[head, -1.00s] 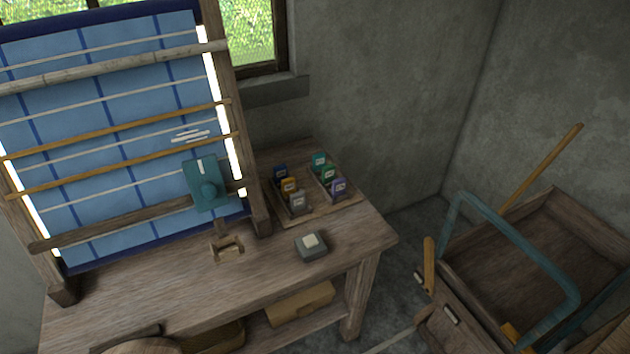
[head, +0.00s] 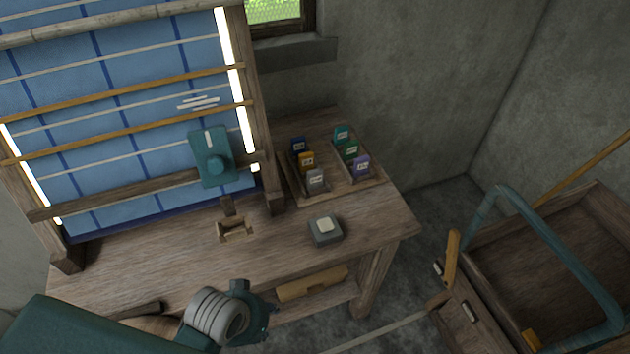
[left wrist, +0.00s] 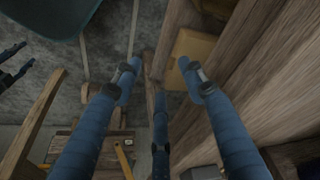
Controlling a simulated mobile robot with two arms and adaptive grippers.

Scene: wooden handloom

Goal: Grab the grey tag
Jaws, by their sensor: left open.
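The grey tag (head: 316,179) stands at the front of the left row on a wooden tray (head: 330,195), at the back right of the workbench. Its pale label faces me. My left gripper (head: 264,309) is at the bench's front edge, well below and in front of the tray. In the left wrist view its blue fingers (left wrist: 158,68) are spread with nothing between them. The grey tag is not seen in that view. Dark finger-like parts (left wrist: 15,68) at that view's left edge may be my right gripper; its state is unclear.
A grey box with a pale top (head: 325,231) sits in front. The loom (head: 130,130) rises at left. A wooden cart (head: 570,240) stands right.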

